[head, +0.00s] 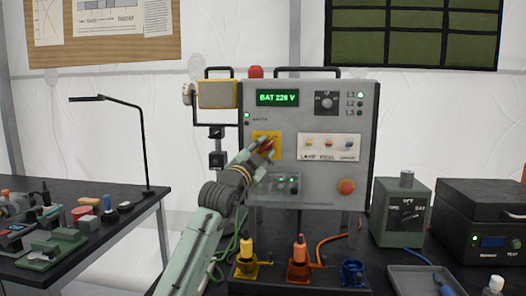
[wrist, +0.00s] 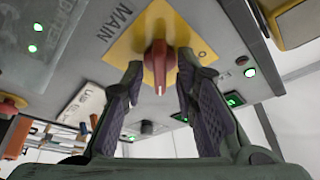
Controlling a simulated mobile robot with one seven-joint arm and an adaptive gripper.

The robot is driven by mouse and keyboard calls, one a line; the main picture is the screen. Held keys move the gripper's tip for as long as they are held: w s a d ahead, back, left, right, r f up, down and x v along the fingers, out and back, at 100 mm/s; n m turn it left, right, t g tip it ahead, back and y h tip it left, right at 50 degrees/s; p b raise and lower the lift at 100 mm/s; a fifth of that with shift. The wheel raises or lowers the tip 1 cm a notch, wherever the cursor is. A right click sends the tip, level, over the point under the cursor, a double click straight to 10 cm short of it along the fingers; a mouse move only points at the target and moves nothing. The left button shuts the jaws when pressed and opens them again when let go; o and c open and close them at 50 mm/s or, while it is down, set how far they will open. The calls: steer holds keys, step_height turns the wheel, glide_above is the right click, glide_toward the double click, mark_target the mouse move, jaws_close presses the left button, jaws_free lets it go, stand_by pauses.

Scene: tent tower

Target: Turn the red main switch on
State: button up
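The red main switch (wrist: 159,66) is a red knob with a white line on its handle. It sits on a yellow square plate (wrist: 196,47) beside the word MAIN in the wrist view. In the head view the yellow plate (head: 275,137) is on the left of the grey panel (head: 285,220), and my gripper partly covers the knob. My gripper (wrist: 160,72) is open, its fingertips on either side of the knob with small gaps visible. It also shows in front of the plate in the head view (head: 262,150).
The panel has a lit display (head: 278,98) reading BAT 226 V, a rotary dial (head: 326,102), green lamps and a red round button (head: 346,186). Yellow, orange (head: 300,262) and blue connectors stand below it. A grey-green box (head: 404,212) stands right; a cluttered table (head: 130,232) is left.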

steer(key=v, duration=1.2)
